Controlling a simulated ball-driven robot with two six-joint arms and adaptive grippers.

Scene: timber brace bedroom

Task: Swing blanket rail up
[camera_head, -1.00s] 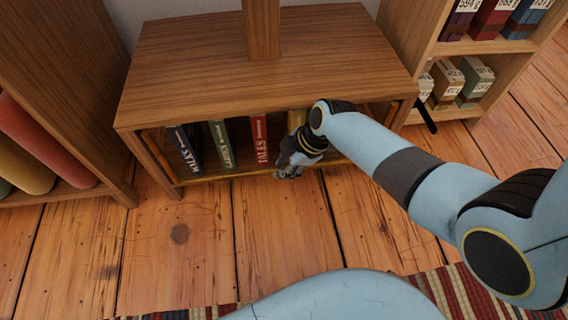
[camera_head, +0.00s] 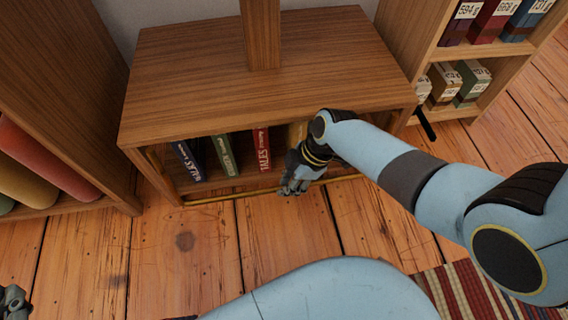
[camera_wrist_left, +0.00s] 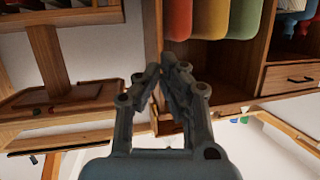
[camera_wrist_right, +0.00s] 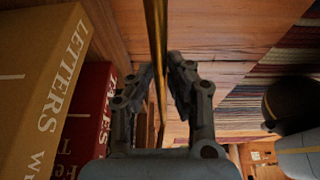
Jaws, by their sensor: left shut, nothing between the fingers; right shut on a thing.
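The brass-coloured blanket rail (camera_head: 228,195) runs along the low open front of the wooden bench unit (camera_head: 200,75). It stands a little out from the bottom shelf, with a side bar (camera_head: 160,168) at its left end. My right gripper (camera_head: 291,189) is shut on the rail right of its middle. In the right wrist view, the rail (camera_wrist_right: 155,30) passes between the closed fingertips (camera_wrist_right: 160,66). My left gripper (camera_head: 12,300) shows only partly at the lower left edge; in the left wrist view, its fingers (camera_wrist_left: 167,70) are shut and empty.
Books (camera_head: 262,150) stand inside the unit behind the rail. A post (camera_head: 261,35) rises from its top. A shelf with rolled cloths (camera_head: 45,160) is at left, a bookshelf (camera_head: 470,50) at right. The plank floor (camera_head: 180,260) in front is clear; a striped rug (camera_head: 470,290) lies lower right.

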